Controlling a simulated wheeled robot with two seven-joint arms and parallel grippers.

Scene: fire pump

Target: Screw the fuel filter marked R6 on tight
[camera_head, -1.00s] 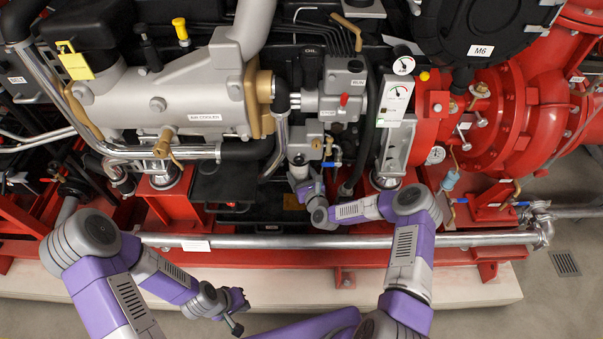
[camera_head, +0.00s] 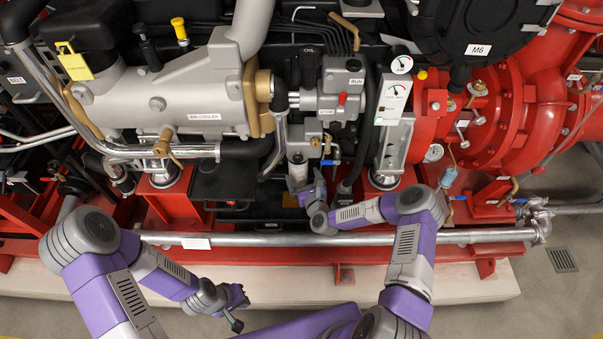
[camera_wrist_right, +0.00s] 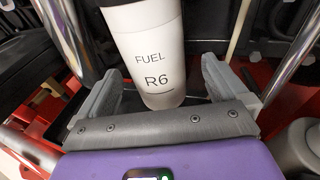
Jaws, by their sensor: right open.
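The fuel filter marked R6 (camera_wrist_right: 155,62) is a white cylinder with "FUEL R6" in dark print and a dark top, seen upright in the right wrist view. In the head view it is a small pale shape (camera_head: 298,172) below the grey pump block. My right gripper (camera_wrist_right: 158,88) is open, with one grey finger on each side of the filter's lower part; I cannot tell whether either finger touches it. In the head view the right gripper (camera_head: 299,187) sits at the filter's lower end. My left gripper (camera_head: 238,308) is away at lower left, its jaws too small to read.
A chrome pipe (camera_head: 275,150) runs close left of the filter and a dark hose (camera_head: 357,155) right of it. A long silver rail (camera_head: 270,241) crosses in front. The pale plinth (camera_head: 320,288) and floor in front are mostly clear.

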